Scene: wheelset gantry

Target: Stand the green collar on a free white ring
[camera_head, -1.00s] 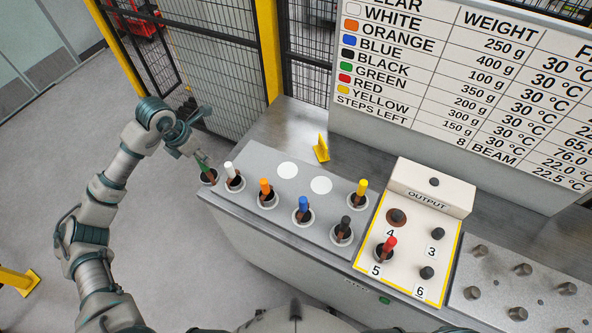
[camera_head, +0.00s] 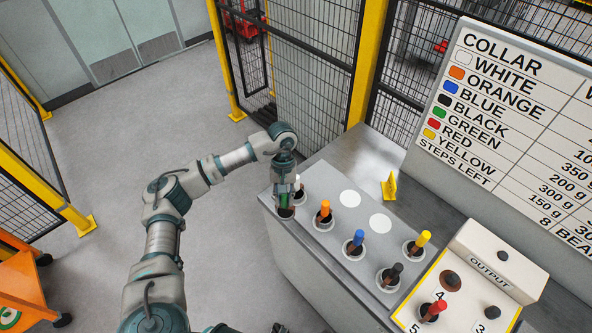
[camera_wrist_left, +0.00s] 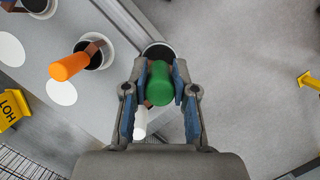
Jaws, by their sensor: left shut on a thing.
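The green collar (camera_head: 284,209) has a green handle and a dark cup with a pale rim. It is at the left corner of the grey panel (camera_head: 322,179) in the head view. My left gripper (camera_wrist_left: 160,92) is shut on the green collar (camera_wrist_left: 160,82), with a finger on each side of its handle. In the head view my left gripper (camera_head: 284,186) is over that corner. Whether the cup touches the panel is unclear. Two flat white rings are free: one ring (camera_head: 350,198) and another ring (camera_head: 380,223).
The white collar (camera_head: 299,194) is close beside my left gripper, partly hidden. Orange (camera_head: 325,212), blue (camera_head: 356,243), black (camera_head: 391,275) and yellow (camera_head: 419,244) collars stand on the panel. A yellow sign (camera_head: 390,186) stands behind. The red collar (camera_head: 434,310) is on the output box.

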